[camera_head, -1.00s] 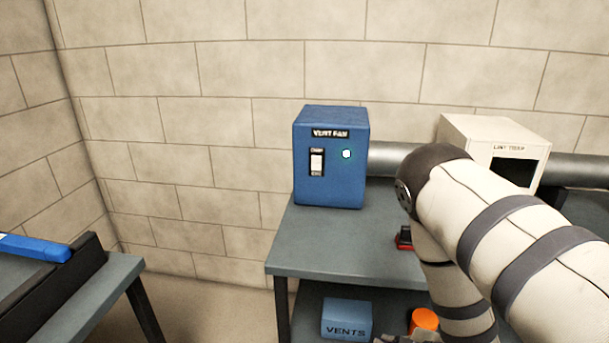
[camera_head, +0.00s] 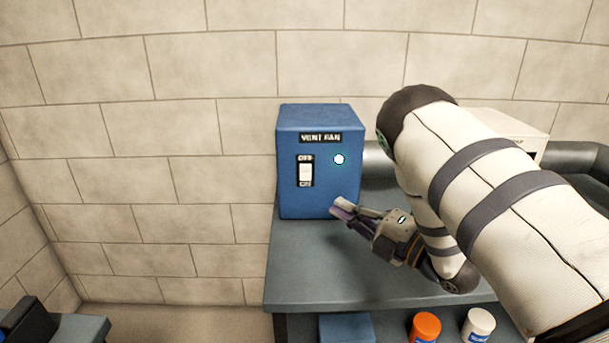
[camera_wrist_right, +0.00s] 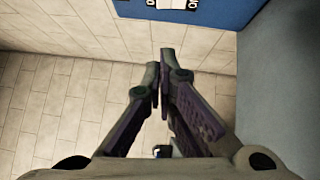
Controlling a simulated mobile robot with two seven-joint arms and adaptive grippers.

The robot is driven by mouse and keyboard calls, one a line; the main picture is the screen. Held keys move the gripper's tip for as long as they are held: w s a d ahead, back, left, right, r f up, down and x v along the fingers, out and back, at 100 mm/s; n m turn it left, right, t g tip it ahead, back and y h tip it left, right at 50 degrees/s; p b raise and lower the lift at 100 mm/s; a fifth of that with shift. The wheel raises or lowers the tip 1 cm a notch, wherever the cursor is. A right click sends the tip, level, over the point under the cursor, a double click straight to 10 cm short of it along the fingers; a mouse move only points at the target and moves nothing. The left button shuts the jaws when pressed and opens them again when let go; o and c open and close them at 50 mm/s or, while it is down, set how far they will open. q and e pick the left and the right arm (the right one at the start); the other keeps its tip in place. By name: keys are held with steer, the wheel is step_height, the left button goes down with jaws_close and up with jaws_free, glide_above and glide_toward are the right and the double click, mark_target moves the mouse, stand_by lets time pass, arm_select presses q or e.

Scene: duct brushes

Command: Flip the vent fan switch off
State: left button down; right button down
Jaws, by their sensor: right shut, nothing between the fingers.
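The blue vent fan box (camera_head: 332,190) stands on the grey bench, labelled VENT FAN. On its front is a white rocker switch (camera_head: 305,173) in a black plate, with OFF above and ON below. A lit, pale teal lamp (camera_head: 339,159) is right of the switch. My right gripper (camera_head: 341,208) is in front of the box's lower right, below and right of the switch. It is shut and empty. In the right wrist view its fingertips (camera_wrist_right: 160,66) point toward the box (camera_wrist_right: 225,10), and the switch (camera_wrist_right: 178,4) is cut by the top edge. My left gripper is not in view.
The grey bench top (camera_head: 300,265) is clear in front of the box. A pipe (camera_head: 376,165) and a white box (camera_head: 510,130) are behind my right arm. An orange jar (camera_head: 425,326) and a white jar (camera_head: 479,323) sit below. Another table (camera_head: 80,328) is at lower left.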

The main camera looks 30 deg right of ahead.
mark_target(305, 172)
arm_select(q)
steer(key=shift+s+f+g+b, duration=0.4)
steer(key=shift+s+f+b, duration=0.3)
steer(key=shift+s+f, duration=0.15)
arm_select(e)
steer(key=d+x, duration=0.3)
steer(key=x, duration=1)
steer(key=shift+w+r, duration=0.15)
steer(key=shift+w, duration=0.15)
steer(key=shift+w+a, duration=0.1)
